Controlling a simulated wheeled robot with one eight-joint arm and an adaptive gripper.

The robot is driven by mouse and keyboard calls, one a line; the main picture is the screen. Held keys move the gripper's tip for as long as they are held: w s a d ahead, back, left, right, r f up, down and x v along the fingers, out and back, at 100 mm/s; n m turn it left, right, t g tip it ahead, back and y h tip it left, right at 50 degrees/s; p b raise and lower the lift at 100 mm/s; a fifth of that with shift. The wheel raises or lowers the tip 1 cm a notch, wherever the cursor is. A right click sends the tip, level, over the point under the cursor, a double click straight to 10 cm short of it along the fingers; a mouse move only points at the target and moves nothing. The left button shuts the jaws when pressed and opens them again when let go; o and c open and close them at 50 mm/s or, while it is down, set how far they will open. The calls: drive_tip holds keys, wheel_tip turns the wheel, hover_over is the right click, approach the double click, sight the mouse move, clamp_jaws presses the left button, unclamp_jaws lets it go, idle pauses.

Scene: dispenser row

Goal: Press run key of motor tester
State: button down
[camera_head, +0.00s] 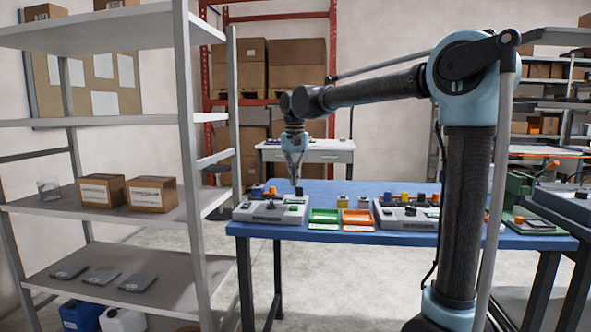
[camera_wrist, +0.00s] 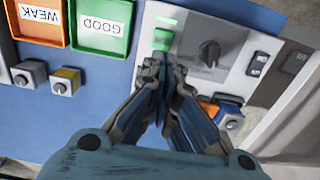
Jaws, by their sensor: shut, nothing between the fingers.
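The motor tester is a light grey box (camera_head: 262,215) on the left end of the blue table. No lettering on the key is readable.
A green GOOD tray (camera_wrist: 100,50) and an orange WEAK tray (camera_wrist: 37,44) lie beside the tester. Small blocks, including a grey one (camera_wrist: 30,73) and a yellow one (camera_wrist: 66,81), stand behind. Another grey device (camera_head: 405,215) is to the right. A grey shelf (camera_head: 95,213) stands left.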

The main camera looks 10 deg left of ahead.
drive_tip(key=shift+f, duration=3.5)
drive_tip(key=shift+f, duration=0.1)
drive_tip(key=shift+f, duration=0.3)
drive_tip(key=shift+s+d+f, duration=0.1)
drive_tip(key=shift+f, duration=0.5)
wheel_tip(320, 180, up, 14)
drive_tip(key=shift+r, duration=0.2)
